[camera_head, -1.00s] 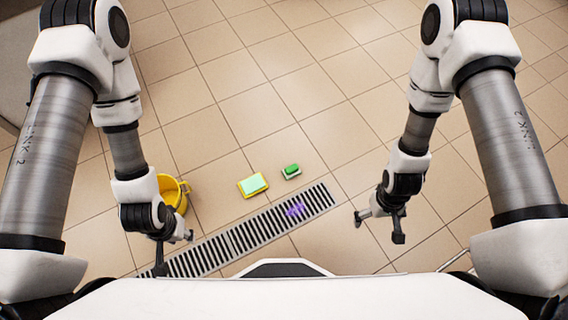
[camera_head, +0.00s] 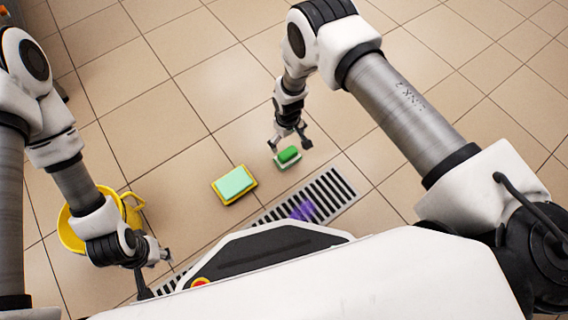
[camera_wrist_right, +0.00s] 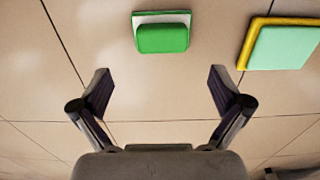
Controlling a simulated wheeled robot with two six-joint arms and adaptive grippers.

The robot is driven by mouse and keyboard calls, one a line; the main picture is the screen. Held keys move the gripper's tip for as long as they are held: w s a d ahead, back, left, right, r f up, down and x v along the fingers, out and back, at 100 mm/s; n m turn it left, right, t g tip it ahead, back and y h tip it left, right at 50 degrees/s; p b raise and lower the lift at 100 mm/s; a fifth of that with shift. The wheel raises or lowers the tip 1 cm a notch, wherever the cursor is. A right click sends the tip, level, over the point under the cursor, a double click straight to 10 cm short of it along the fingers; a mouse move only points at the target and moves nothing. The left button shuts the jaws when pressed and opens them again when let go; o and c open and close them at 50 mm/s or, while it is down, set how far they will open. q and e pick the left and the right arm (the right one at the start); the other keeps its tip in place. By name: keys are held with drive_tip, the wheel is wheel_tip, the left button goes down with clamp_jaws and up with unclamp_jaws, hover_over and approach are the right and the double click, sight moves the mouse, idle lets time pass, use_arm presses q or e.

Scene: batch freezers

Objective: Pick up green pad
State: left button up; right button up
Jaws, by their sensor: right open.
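The small green pad (camera_head: 288,154) lies on a white-and-green base on the tiled floor. In the right wrist view the green pad (camera_wrist_right: 163,38) sits beyond the fingertips, near the top middle. My right gripper (camera_head: 289,146) is open and empty, close to the pad in the head view; in the wrist view its spread fingers (camera_wrist_right: 160,92) do not touch it. A larger pale green pad (camera_head: 234,182) with a yellow border lies to its left. My left gripper (camera_head: 156,275) is at the lower left beside the bucket; its jaw state is unclear.
A yellow bucket (camera_head: 72,232) stands at the left near my left arm. A dark slotted floor drain (camera_head: 328,194) runs diagonally below the pads, with a purple patch (camera_head: 303,210) on it. The tiled floor beyond the pads is clear.

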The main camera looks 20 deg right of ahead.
sight(288, 152)
drive_tip(key=f+b, duration=0.1)
drive_tip(key=f, duration=0.1)
drive_tip(key=f+b, duration=0.2)
drive_tip(key=f, duration=0.1)
drive_tip(key=s+f+b, duration=0.1)
drive_tip(key=f+b, duration=0.1)
drive_tip(key=f, duration=0.1)
drive_tip(key=shift+f, duration=0.1)
drive_tip(key=shift+w+r, duration=0.1)
drive_tip(key=shift+r, duration=0.1)
drive_tip(key=c, duration=1.3)
wheel_tip(288, 152, up, 10)
drive_tip(key=p, duration=0.6)
drive_tip(key=shift+r, duration=0.1)
drive_tip(key=shift+c, duration=0.2)
